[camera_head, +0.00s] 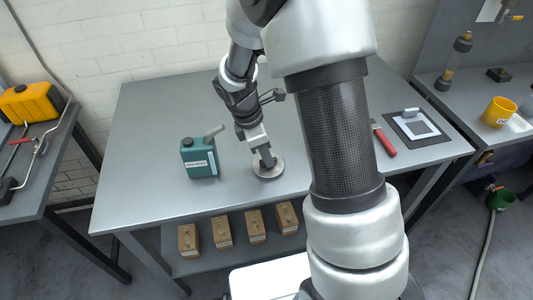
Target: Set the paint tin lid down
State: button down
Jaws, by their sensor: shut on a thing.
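The paint tin lid (269,172) is a flat grey disc at the middle of the grey worktable (150,120). My gripper (267,160) points down at it, with its jaws at the lid's upper side, shut on the lid. The lid appears low over the tabletop; I cannot tell whether it touches the table. The fingertips are small and partly hidden.
A green can (199,158) with a spout stands left of my gripper. A red-handled tool (384,140) and a framed pad (417,128) lie at the right. Several small boxes (222,231) sit on the shelf below. The table's left part is clear.

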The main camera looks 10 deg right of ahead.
jog(key=shift+f, duration=0.35)
dwell(0.4)
jog(key=c, duration=1.7)
grip_release()
jog(key=shift+c, duration=0.2)
jog(key=p+v, duration=0.2)
jog(key=v, duration=1.5)
jog(key=shift+r, duration=0.3)
grip_shut()
